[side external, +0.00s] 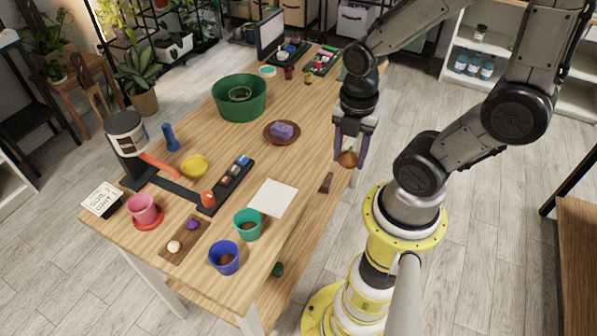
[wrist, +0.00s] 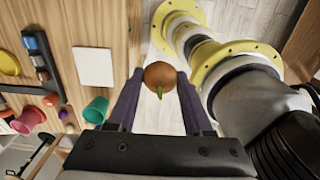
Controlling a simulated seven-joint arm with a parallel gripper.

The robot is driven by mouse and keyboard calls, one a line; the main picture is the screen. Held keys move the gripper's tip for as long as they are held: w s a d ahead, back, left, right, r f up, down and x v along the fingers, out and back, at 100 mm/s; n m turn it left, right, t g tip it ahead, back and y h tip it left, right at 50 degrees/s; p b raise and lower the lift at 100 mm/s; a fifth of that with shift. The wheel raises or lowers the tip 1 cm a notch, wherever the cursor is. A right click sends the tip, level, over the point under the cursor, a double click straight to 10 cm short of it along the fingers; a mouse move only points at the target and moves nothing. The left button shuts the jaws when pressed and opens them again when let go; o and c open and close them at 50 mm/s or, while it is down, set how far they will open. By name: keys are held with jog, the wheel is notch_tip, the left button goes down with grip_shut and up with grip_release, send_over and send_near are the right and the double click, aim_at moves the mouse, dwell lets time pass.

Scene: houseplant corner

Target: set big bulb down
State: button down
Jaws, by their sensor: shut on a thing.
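My gripper (side external: 349,158) is shut on a big brown bulb (side external: 348,159), held between the fingertips and pointing down at the table's right side. In the wrist view the bulb (wrist: 158,74) sits between the two purple fingers, with a small green tip toward the camera. Behind it there show the table edge and the floor. Its exact height above the table I cannot tell. A brown board (side external: 184,243) at the near end of the wooden table (side external: 305,200) bears a small white bulb (side external: 174,247) and a small purple bulb (side external: 193,224).
A white square (side external: 272,198) lies flat on the table. A teal pot (side external: 248,226) and a blue pot (side external: 224,258), both with soil, stand near the front edge. A dark rack (side external: 229,184), a brown saucer (side external: 269,138) with a purple block and a green tub (side external: 239,105) stand further back.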

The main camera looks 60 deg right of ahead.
jog(key=w+d+f, duration=0.3)
jog(key=w+f, duration=0.1)
jog(key=w, duration=0.5)
send_over(298, 174)
notch_tip(298, 174, down, 6)
jog(key=shift+s+r, duration=0.15)
jog(key=shift+r, duration=0.1)
jog(key=shift+f, duration=1.6)
jog(key=shift+f, duration=0.15)
jog(key=shift+c, duration=1.5)
grip_release()
